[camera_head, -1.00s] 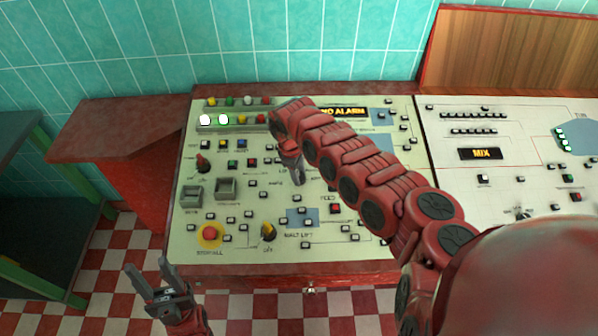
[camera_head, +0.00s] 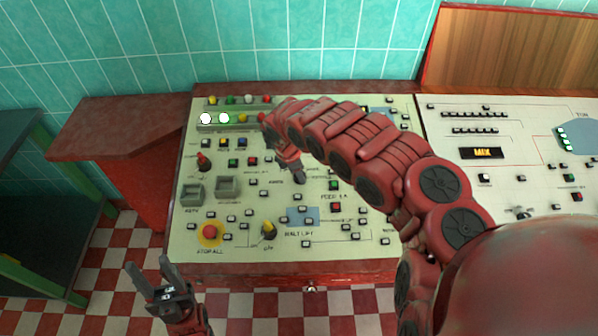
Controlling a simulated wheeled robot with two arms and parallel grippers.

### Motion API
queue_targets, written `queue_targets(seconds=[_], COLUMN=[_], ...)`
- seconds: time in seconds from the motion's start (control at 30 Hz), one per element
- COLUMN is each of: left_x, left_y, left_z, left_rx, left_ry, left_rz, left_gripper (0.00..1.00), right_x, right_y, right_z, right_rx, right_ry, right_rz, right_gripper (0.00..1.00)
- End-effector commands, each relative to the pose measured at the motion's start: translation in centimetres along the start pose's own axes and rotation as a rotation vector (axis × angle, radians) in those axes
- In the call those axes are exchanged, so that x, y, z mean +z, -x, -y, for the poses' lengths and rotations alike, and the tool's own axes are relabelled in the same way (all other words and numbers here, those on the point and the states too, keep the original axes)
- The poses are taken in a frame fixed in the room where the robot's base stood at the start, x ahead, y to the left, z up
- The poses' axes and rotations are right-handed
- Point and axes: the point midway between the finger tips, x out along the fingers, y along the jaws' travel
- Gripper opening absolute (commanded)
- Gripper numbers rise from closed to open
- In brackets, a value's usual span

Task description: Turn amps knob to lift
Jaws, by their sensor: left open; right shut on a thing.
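The control panel (camera_head: 270,208) is a cream sloped board with many small buttons. My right gripper (camera_head: 299,179) points down at the middle of this panel, beside a small label that seems to read AMPS. It is shut on the amps knob, which the fingers hide almost wholly, so I cannot tell where it points. My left gripper (camera_head: 152,275) is open and empty, low at the left in front of the panel, over the floor.
A yellow and black knob (camera_head: 268,230) and a red stop button (camera_head: 210,232) on a yellow base sit at the panel's lower left. A red-tipped lever (camera_head: 204,161) stands further up. A second panel (camera_head: 520,175) with a MIX display adjoins at the right.

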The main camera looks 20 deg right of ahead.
Motion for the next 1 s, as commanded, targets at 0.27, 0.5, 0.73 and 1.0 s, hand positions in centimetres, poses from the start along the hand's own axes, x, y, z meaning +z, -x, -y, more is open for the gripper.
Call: queue_targets(seconds=[0.27,0.5,0.73,1.0], left_x=[-0.01,-0.01,0.00,0.00], left_y=[-0.04,-0.03,-0.03,-0.03], left_z=[0.00,0.00,0.00,0.00], left_rx=[0.000,0.000,0.000,0.000], left_ry=[0.000,0.000,0.000,0.000], left_rz=[0.000,0.000,0.000,0.000], left_gripper=[0.50,0.50,0.50,0.50], right_x=[-0.11,-0.12,-0.08,-0.03], right_y=[-0.03,-0.04,-0.02,0.07], right_z=[0.11,0.11,0.07,0.02], right_rx=[0.002,0.002,0.003,0.004], right_ry=[0.023,0.023,0.022,0.021], right_rz=[0.001,0.001,0.001,0.001], right_gripper=[0.00,0.00,0.76,0.76])
